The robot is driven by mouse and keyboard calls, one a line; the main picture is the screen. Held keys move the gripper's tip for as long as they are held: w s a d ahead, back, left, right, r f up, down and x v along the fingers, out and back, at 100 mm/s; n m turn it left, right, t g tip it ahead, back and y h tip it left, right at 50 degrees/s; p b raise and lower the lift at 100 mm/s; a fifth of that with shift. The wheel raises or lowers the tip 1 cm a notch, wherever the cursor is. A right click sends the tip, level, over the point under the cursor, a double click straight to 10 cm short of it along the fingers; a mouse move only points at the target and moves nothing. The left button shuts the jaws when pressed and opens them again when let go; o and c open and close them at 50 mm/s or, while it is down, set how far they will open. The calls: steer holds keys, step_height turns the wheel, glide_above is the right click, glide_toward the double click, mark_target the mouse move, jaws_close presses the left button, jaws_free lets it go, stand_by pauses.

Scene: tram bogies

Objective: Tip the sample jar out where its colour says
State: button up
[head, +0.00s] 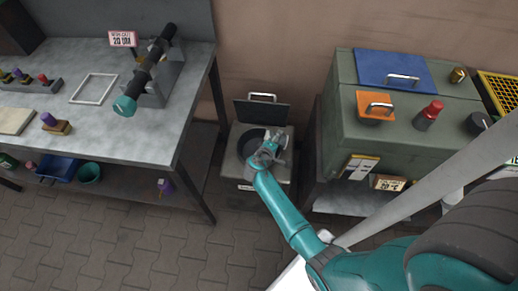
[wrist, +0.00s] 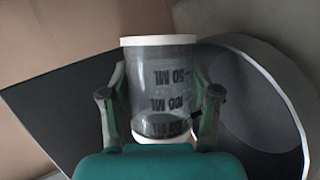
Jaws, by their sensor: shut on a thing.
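My gripper (head: 268,150) is over the grey box (head: 228,185) that stands on the floor between the bench and the green cabinet. In the wrist view my gripper (wrist: 160,105) is shut around the clear sample jar (wrist: 160,70), one finger on each side. The jar has pale ends and black volume marks, with 50 ML at the picture's upper end. It looks clear and grey; I see no coloured contents. The box's round opening (wrist: 245,95) is right of the jar, dark inside with a pale rim. In the head view the jar is small and hard to make out.
The box's dark lid (head: 262,111) stands raised behind the opening. The green cabinet (head: 345,120) on the right has a blue lid (head: 385,67) and an orange lid (head: 372,100). The metal bench (head: 150,125) on the left holds a black instrument (head: 150,65) and small coloured pieces.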

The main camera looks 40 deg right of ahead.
steer(key=shift+w+a+f, duration=0.1)
steer(key=shift+w+a, duration=0.1)
steer(key=shift+w, duration=0.05)
steer(key=shift+w+a+f+n+g+h+p, duration=0.15)
steer(key=shift+f+n+g+h+p, duration=0.2)
steer(key=shift+n+h, duration=0.3)
stand_by(0.9)
